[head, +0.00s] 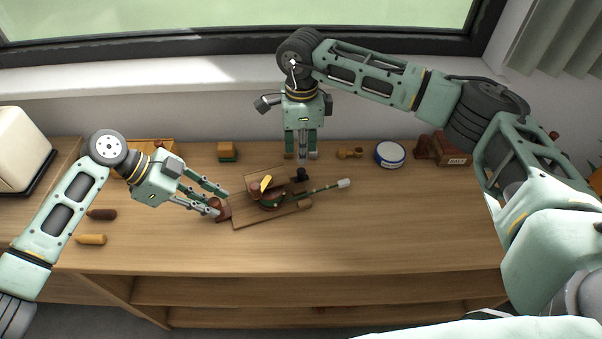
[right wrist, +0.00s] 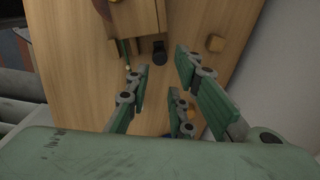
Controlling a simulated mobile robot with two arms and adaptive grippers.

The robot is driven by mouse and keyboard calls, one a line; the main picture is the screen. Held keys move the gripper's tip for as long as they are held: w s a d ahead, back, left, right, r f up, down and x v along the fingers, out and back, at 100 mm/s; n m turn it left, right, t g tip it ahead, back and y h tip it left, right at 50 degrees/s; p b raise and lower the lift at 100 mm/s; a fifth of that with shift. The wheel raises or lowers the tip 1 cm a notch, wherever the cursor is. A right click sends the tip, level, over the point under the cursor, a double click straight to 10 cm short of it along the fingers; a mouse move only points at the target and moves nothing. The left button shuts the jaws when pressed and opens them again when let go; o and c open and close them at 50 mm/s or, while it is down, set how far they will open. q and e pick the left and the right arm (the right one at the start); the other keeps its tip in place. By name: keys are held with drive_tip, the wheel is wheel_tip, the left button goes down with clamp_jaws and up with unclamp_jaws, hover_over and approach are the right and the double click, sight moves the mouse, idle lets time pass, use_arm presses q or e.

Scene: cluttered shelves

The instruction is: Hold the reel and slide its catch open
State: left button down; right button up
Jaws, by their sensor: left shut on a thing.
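The reel (head: 271,201), dark green and reddish brown with a yellow piece (head: 266,183) on top, sits on a wooden board (head: 287,210). A thin rod with a white tip (head: 344,183) runs out to its right. A black knob (head: 302,175) stands at the board's back right; it also shows in the right wrist view (right wrist: 160,51). My left gripper (head: 221,202) is shut on a reddish-brown piece (head: 223,215) at the board's left end; its fingers partly hide it. My right gripper (head: 301,157) points down, open and empty, just behind and above the black knob. I cannot tell which part is the catch.
A yellow-topped block (head: 227,151), a small wooden piece (head: 350,153), a blue-rimmed round tin (head: 390,154) and a brown box (head: 453,151) line the back. Two handles (head: 91,240) (head: 102,214) lie at left. The table's front right is clear.

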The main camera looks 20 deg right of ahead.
sight(302, 170)
drive_tip(key=shift+o, duration=0.7)
drive_tip(key=shift+f, duration=3.5)
drive_tip(key=shift+c, duration=0.2)
clamp_jaws()
